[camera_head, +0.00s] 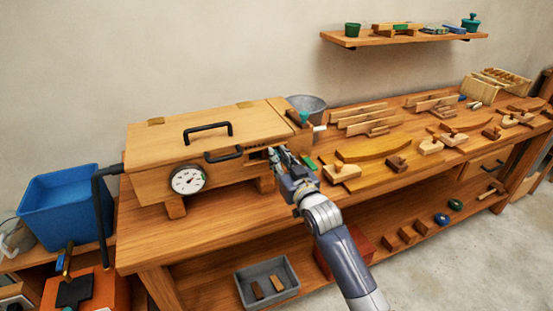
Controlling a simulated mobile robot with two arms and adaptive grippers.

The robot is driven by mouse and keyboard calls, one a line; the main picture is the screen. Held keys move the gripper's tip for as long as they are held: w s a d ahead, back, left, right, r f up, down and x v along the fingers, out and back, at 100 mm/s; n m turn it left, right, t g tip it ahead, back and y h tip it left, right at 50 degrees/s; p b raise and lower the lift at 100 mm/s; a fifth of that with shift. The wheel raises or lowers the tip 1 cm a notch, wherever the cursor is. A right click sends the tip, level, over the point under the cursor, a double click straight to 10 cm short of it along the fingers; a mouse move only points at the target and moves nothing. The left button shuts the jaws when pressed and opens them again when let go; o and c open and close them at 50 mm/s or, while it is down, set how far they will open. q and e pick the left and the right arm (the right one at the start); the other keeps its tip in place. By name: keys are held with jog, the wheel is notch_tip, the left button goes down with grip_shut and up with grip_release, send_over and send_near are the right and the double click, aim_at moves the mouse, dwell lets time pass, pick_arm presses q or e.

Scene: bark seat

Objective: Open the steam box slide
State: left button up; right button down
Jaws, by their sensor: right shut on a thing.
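The steam box (220,141) is a long wooden case on the left part of the workbench, with a black handle on its lid and a round white gauge on its front. A second black handle (223,156) sits on its front, near the right end. My right gripper (277,155) is at the right end of the box and is shut on a part there, likely the slide. The fingers and the dark opening beside them hide most of that part, so I cannot tell how far it is out. My left gripper is not in view.
A grey bucket (306,106) stands behind the box's right end. Wooden planes, strips and blocks cover the workbench (230,203) to the right. A blue bin (66,207) stands at the left, with a black hose beside it. A grey tray (266,283) lies on the lower shelf.

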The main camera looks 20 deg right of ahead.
jog(key=c, duration=1.6)
grip_release()
jog(key=shift+d+r, duration=0.1)
jog(key=shift+d, duration=0.1)
jog(key=shift+o, duration=0.6)
jog(key=shift+d, duration=0.15)
jog(key=s, duration=1.2)
jog(key=shift+d, duration=0.15)
